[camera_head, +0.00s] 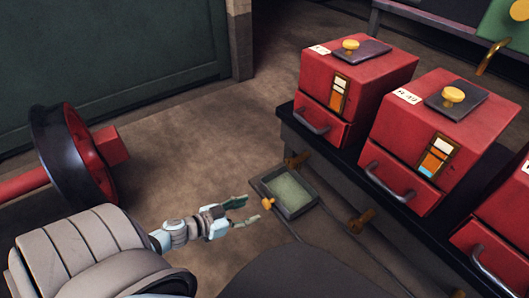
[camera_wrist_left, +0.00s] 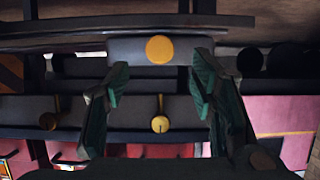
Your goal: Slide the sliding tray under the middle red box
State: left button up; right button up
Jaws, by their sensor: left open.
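The sliding tray (camera_head: 311,208) is a shallow dark frame with a pale green inside, in front of the bench near the far red box. Its yellow knob (camera_head: 267,203) faces my left gripper (camera_head: 244,212), which is open and just short of the knob. In the left wrist view the round yellow knob (camera_wrist_left: 160,49) on a grey front lies between and beyond the open green fingertips (camera_wrist_left: 160,72). Whether they touch it cannot be told. The middle red box (camera_head: 390,140) stands on the bench, right of the tray. My right gripper is not in view.
A far red box (camera_head: 325,78) and a cut-off near red box (camera_head: 512,232) also stand on the dark bench (camera_head: 300,130). Brass handles (camera_head: 361,221) stick out below its edge. Thin rails run beside the tray.

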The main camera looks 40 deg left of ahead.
aim_at(264, 204)
pick_arm(q)
jog(key=b+x, duration=0.1)
jog(key=x, duration=0.5)
jog(key=shift+w+f, duration=0.2)
jog(key=shift+f, duration=0.05)
jog(key=shift+w+d+f, duration=0.15)
jog(key=shift+w+d, duration=0.1)
jog(key=shift+w, duration=0.3)
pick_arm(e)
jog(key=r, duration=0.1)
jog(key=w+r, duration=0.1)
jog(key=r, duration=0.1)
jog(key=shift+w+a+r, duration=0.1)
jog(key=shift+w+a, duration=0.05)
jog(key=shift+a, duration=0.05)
pick_arm(q)
grip_shut()
